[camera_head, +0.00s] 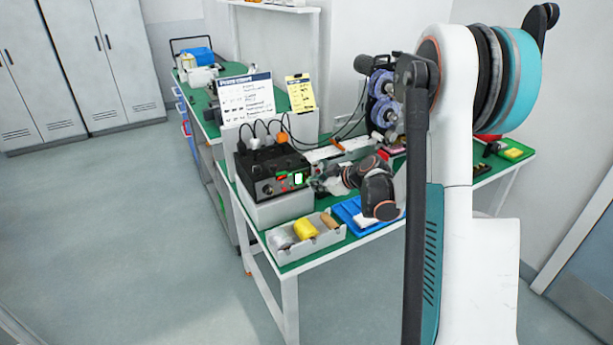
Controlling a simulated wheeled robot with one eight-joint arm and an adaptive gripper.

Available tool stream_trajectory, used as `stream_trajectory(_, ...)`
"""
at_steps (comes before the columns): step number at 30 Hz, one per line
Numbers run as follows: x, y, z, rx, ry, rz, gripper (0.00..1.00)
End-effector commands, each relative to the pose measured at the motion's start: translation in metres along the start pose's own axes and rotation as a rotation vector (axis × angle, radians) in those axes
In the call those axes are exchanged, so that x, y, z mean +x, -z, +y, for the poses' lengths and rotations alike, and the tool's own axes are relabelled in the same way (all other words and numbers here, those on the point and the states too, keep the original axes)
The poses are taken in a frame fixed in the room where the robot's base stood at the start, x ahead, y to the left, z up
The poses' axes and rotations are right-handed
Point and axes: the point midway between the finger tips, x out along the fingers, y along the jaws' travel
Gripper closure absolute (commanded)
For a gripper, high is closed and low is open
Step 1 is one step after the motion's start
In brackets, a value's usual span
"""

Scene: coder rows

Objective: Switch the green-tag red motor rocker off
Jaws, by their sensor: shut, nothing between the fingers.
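A black control box (272,168) stands on a light grey block on the green bench. Its front panel carries small red parts, a green tag (298,179) with a white middle, and round knobs. A small red rocker (283,183) shows left of the green tag, but its on or off position is too small to tell. My gripper (317,184) is at the right end of the panel, close to the green tag. It is shut and empty. Whether its tips touch the panel cannot be told.
A grey tray (272,243) with a yellow roll stands in front of the box. A blue tray (352,218) lies below my wrist. A sign board (247,98) stands at the back. Floor at left is clear.

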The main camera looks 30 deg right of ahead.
Motion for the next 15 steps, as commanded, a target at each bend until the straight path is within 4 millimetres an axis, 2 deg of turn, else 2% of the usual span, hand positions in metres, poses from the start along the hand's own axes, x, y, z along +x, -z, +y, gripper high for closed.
stream_trajectory(5, -0.002, -0.002, -0.002, 0.0, 0.0, 0.0, 1.0)
stream_trajectory(15, -0.022, -0.017, -0.016, 0.002, 0.0, 0.0, 1.0)
